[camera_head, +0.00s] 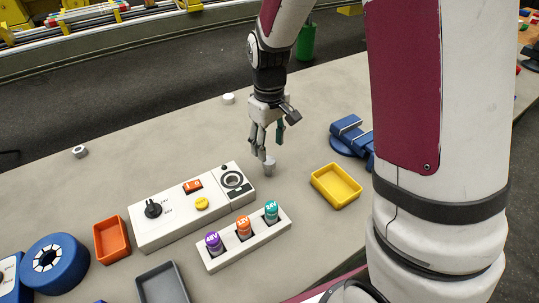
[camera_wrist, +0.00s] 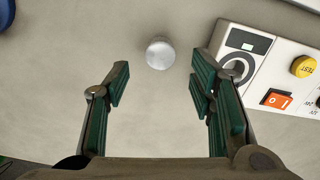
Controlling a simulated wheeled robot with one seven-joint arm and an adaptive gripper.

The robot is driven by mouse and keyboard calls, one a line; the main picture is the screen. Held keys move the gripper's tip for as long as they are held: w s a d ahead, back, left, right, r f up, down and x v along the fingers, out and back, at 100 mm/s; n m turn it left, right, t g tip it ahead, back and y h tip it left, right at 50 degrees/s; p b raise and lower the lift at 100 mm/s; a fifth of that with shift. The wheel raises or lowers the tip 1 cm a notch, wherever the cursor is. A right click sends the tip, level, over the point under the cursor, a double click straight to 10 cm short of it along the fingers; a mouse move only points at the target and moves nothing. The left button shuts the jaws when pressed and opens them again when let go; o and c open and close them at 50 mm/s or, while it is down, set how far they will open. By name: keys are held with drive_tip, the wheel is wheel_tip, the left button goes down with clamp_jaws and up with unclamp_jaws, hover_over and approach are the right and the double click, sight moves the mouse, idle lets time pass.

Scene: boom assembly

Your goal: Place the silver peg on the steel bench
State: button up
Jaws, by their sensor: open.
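The silver peg (camera_head: 270,166) stands on the grey steel bench (camera_head: 190,150), just right of the white switch panel. In the wrist view the peg (camera_wrist: 160,54) shows as a round silver top, beyond and between my fingertips. My gripper (camera_head: 262,154) is above the bench, pointing down, close to the peg in the head view. In the wrist view its green-padded fingers (camera_wrist: 160,82) are spread wide with nothing between them.
The white panel (camera_head: 170,222) with a socket, orange switch and yellow button lies left of the peg. A rack (camera_head: 245,248) holds purple, orange and teal cells. A yellow tray (camera_head: 336,187) and blue fixture (camera_head: 350,135) lie right. An orange tray (camera_head: 111,240) lies left.

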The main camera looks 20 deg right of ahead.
sight(270, 160)
drive_tip(key=s+r+m+t, duration=0.2)
drive_tip(key=s+r, duration=0.8)
drive_tip(key=r, duration=0.5)
drive_tip(key=s+r+m+t, duration=0.1)
drive_tip(key=s+r+m, duration=0.1)
drive_tip(key=s, duration=1.3)
drive_tip(key=shift+r+m+t, duration=0.25)
drive_tip(key=shift+m+t, duration=0.05)
drive_tip(key=shift+r, duration=0.1)
